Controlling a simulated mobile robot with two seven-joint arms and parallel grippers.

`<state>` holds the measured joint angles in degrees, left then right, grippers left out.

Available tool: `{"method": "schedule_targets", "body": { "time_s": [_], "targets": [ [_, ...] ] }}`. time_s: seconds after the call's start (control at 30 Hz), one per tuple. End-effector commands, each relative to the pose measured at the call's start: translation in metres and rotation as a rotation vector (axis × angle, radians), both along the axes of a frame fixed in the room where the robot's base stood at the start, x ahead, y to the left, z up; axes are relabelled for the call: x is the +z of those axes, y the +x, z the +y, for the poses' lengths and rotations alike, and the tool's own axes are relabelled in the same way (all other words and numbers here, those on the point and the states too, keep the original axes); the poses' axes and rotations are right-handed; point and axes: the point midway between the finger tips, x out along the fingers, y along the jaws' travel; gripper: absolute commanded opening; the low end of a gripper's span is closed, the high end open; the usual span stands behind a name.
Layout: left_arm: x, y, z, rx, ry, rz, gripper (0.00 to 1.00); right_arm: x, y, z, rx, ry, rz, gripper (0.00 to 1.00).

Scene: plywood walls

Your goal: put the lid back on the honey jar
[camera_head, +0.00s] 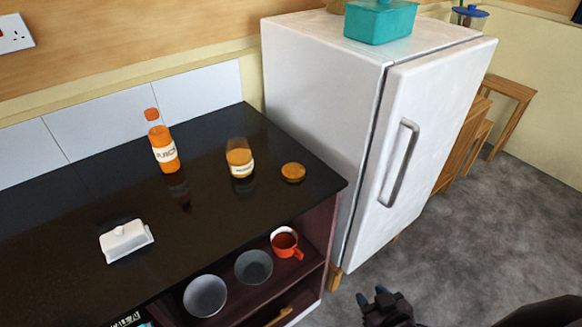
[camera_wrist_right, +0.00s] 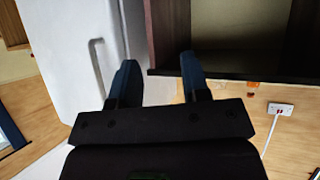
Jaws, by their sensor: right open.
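The honey jar (camera_head: 239,160) stands upright on the black counter in the head view. It is amber with a pale label, and its top shows no lid. A round orange-brown lid (camera_head: 293,172) lies flat on the counter to the right of the jar, apart from it. My right gripper (camera_head: 371,297) is at the bottom of the head view, in front of the fridge and well away from jar and lid. In the right wrist view its two blue-tipped fingers (camera_wrist_right: 158,82) are apart with nothing between them. My left gripper is not in view.
An orange bottle (camera_head: 163,148) stands left of the jar. A white butter dish (camera_head: 125,240) sits on the counter (camera_head: 60,215). Grey bowls (camera_head: 205,296) and a red mug (camera_head: 286,242) are on the shelf below. The white fridge (camera_head: 420,140) borders the counter's right end.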

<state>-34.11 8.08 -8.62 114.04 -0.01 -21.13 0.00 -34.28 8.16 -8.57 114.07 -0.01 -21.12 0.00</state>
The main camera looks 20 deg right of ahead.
Motion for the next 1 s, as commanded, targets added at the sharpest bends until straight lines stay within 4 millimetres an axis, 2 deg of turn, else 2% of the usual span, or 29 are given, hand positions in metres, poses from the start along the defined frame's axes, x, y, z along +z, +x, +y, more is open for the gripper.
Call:
{"method": "schedule_targets", "body": {
  "time_s": [0.27,0.37,0.47,0.57,0.63,0.67,0.8,1.0],
  "targets": [
    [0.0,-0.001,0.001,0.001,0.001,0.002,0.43,-0.003,-0.006,-0.001,-0.003,0.001,0.012,0.43],
    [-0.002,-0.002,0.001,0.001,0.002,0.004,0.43,-0.001,-0.001,-0.001,0.002,-0.001,0.003,0.56],
    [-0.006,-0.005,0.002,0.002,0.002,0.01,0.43,0.004,0.014,0.002,0.015,-0.005,-0.025,0.72],
    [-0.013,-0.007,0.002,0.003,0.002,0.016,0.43,0.016,0.045,0.007,0.044,-0.014,-0.081,0.87],
    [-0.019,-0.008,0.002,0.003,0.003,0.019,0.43,0.028,0.073,0.013,0.075,-0.027,-0.135,0.98],
    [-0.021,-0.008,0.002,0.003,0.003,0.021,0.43,0.035,0.086,0.016,0.092,-0.033,-0.16,1.0],
    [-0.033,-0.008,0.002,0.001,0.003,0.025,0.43,0.069,0.145,0.033,0.174,-0.083,-0.284,1.0],
    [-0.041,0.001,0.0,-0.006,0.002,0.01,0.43,0.122,0.213,0.061,0.289,-0.185,-0.465,1.0]
  ]
}}
